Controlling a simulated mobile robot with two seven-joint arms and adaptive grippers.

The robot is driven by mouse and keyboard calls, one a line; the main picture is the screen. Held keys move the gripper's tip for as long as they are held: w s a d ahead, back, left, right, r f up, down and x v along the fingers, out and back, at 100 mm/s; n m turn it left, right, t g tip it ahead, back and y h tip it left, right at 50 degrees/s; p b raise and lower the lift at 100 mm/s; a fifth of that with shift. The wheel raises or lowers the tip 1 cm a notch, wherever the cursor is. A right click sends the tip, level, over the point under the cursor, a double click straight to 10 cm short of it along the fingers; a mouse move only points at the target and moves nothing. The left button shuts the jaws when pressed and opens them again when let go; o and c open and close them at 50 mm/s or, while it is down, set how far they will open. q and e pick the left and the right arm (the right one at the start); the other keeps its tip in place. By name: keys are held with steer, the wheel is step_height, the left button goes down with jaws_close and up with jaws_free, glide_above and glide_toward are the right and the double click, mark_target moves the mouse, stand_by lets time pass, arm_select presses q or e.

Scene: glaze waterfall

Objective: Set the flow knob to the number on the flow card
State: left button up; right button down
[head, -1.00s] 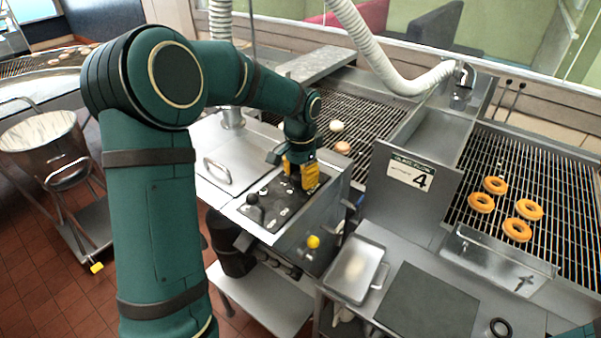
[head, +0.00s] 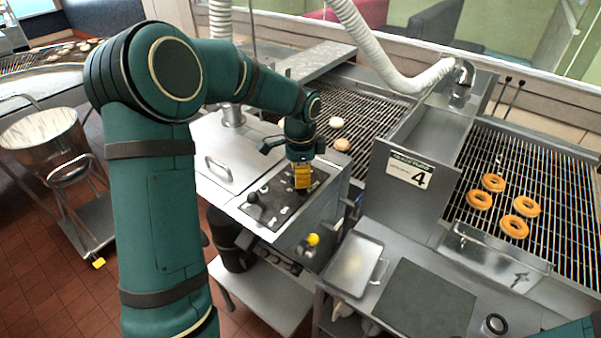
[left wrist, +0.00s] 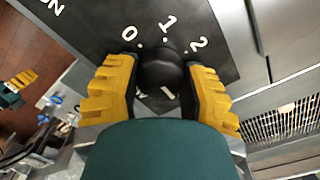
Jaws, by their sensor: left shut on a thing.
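The flow card (head: 409,173) stands upright on a grey panel and shows a large 4. The black flow knob (left wrist: 160,72) sits on a dark dial plate marked with white 0, 1 and 2; another white mark behind it is partly hidden. My left gripper (left wrist: 160,88) is shut on the knob, with a yellow finger on each side. In the head view the left gripper (head: 302,182) points down at the control panel and hides the knob. I cannot tell the knob's exact setting. My right gripper (left wrist: 18,82) shows small at the left edge of the left wrist view.
A second black-topped control (head: 252,199) stands left on the same panel (head: 275,215). A yellow knob (head: 313,240) is on the cabinet front. Ringed doughnuts (head: 493,182) lie on the right rack. A metal tray (head: 352,265) and dark mat (head: 425,302) lie in front.

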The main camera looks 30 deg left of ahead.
arm_select(q)
steer(key=shift+s+f, duration=0.1)
steer(key=shift+f, duration=0.05)
steer(key=o, duration=1.3)
steer(key=shift+c, duration=0.2)
steer(key=shift+r, duration=0.6)
step_height(320, 180, up, 11)
